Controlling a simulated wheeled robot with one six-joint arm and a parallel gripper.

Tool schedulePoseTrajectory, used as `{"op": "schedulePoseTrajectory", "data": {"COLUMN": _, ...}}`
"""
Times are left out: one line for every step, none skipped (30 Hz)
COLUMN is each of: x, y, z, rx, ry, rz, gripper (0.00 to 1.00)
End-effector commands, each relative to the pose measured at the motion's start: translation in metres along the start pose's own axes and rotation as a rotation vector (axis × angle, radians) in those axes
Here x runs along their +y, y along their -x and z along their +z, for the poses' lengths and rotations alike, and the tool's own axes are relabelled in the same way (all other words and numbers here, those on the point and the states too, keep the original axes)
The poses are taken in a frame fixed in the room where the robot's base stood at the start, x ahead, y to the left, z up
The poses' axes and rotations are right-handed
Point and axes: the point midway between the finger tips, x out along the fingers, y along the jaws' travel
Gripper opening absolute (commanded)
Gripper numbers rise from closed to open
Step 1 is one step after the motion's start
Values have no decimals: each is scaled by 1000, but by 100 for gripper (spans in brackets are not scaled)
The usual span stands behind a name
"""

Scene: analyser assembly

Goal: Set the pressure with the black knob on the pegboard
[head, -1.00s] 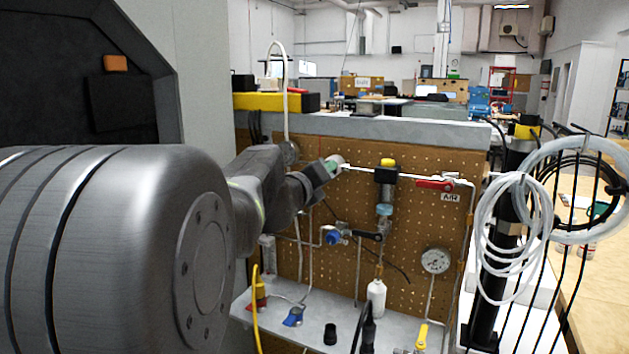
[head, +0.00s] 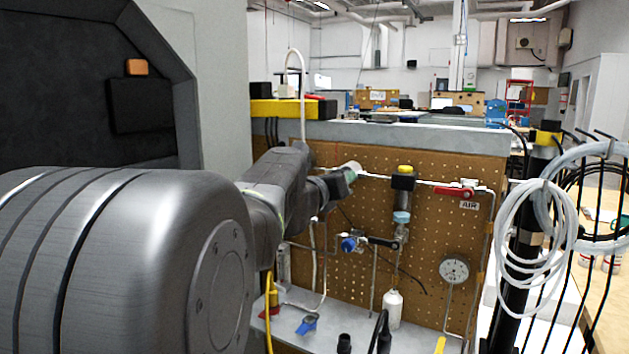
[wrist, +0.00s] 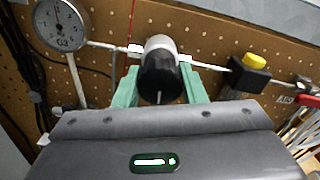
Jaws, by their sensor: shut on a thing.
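The black knob (wrist: 160,80) sits on a pale cylindrical regulator body in the pipe line on the pegboard (wrist: 215,30). A white mark shows on the knob's near end. My gripper (wrist: 161,86) has its green fingers on either side of the knob and is shut on it. In the head view my gripper (head: 345,174) is at the pipe on the pegboard (head: 440,225), and the knob is hidden there. A dial gauge (wrist: 61,24) with a needle is left of the knob in the wrist view.
A yellow-topped black valve (head: 404,178) and a red-handled air valve (head: 455,192) are right along the pipe. A lower gauge (head: 454,269), a blue-knobbed valve (head: 349,244) and a white bottle (head: 392,309) are below. Coiled tubing (head: 533,240) hangs at right.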

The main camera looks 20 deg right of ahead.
Motion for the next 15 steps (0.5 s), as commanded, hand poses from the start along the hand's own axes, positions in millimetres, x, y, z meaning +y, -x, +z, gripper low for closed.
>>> {"op": "schedulePoseTrajectory", "data": {"x": 1, "y": 0, "z": -2, "rx": 4, "ry": 1, "rz": 1, "gripper": 15}}
{"op": "schedulePoseTrajectory", "data": {"x": 1, "y": 0, "z": -2, "rx": 4, "ry": 1, "rz": 1, "gripper": 15}}
{"op": "schedulePoseTrajectory", "data": {"x": 1, "y": 0, "z": -2, "rx": 4, "ry": 1, "rz": 1, "gripper": 15}}
{"op": "schedulePoseTrajectory", "data": {"x": 1, "y": 0, "z": -2, "rx": 4, "ry": 1, "rz": 1, "gripper": 15}}
{"op": "schedulePoseTrajectory", "data": {"x": 1, "y": 0, "z": -2, "rx": 4, "ry": 1, "rz": 1, "gripper": 15}}
{"op": "schedulePoseTrajectory", "data": {"x": 1, "y": 0, "z": -2, "rx": 4, "ry": 1, "rz": 1, "gripper": 43}}
{"op": "schedulePoseTrajectory", "data": {"x": 1, "y": 0, "z": -2, "rx": 4, "ry": 1, "rz": 1, "gripper": 49}}
{"op": "schedulePoseTrajectory", "data": {"x": 1, "y": 0, "z": -2, "rx": 3, "ry": 1, "rz": 1, "gripper": 55}}
{"op": "schedulePoseTrajectory", "data": {"x": 1, "y": 0, "z": -2, "rx": 3, "ry": 1, "rz": 0, "gripper": 59}}
{"op": "schedulePoseTrajectory", "data": {"x": 0, "y": 0, "z": -2, "rx": 3, "ry": 1, "rz": 0, "gripper": 59}}
{"op": "schedulePoseTrajectory", "data": {"x": 0, "y": 0, "z": -2, "rx": 3, "ry": 2, "rz": 0, "gripper": 59}}
{"op": "schedulePoseTrajectory", "data": {"x": 0, "y": 0, "z": -1, "rx": 2, "ry": 1, "rz": 0, "gripper": 59}}
{"op": "schedulePoseTrajectory", "data": {"x": 0, "y": 0, "z": -1, "rx": 2, "ry": 2, "rz": 0, "gripper": 59}}
{"op": "schedulePoseTrajectory", "data": {"x": 0, "y": 0, "z": -1, "rx": 2, "ry": 1, "rz": 0, "gripper": 59}}
{"op": "schedulePoseTrajectory", "data": {"x": 0, "y": 0, "z": -1, "rx": 2, "ry": 1, "rz": 0, "gripper": 59}}
